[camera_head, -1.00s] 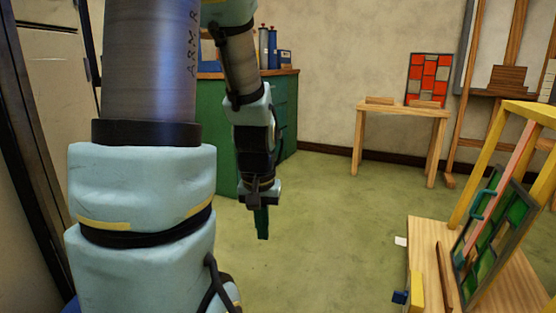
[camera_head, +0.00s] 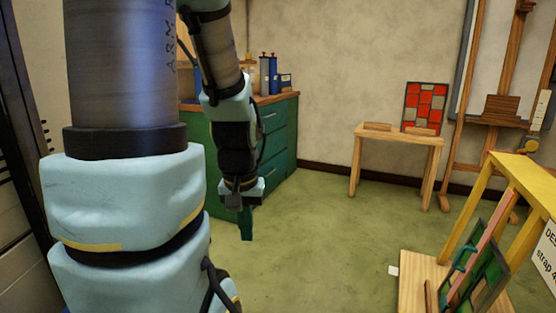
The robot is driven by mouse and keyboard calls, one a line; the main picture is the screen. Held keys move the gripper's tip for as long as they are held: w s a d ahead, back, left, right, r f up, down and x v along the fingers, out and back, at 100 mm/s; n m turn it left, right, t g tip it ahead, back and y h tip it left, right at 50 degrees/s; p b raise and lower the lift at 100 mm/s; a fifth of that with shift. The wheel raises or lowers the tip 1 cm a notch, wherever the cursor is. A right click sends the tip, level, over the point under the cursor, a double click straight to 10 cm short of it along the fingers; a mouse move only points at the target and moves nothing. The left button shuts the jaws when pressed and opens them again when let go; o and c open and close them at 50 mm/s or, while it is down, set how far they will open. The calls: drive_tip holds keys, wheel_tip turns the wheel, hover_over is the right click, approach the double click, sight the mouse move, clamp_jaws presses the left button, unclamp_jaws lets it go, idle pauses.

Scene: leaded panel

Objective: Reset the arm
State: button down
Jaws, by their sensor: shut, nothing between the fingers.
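My gripper (camera_head: 246,224) hangs straight down from my arm in front of the green cabinet, above the green floor. Its dark green fingers are together with nothing seen between them. It touches nothing that I can see. My arm's large pale blue links fill the left side of the view and hide what is behind them.
A green cabinet (camera_head: 278,148) with bottles stands behind my gripper. A small wooden table (camera_head: 395,146) holds a red leaded panel (camera_head: 424,108). At the lower right, a green leaded panel (camera_head: 484,277) leans by a yellow frame (camera_head: 478,207).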

wheel_tip(320, 180, up, 16)
drive_tip(key=p, duration=1.3)
drive_tip(key=shift+p, duration=0.3)
drive_tip(key=shift+d, duration=0.15)
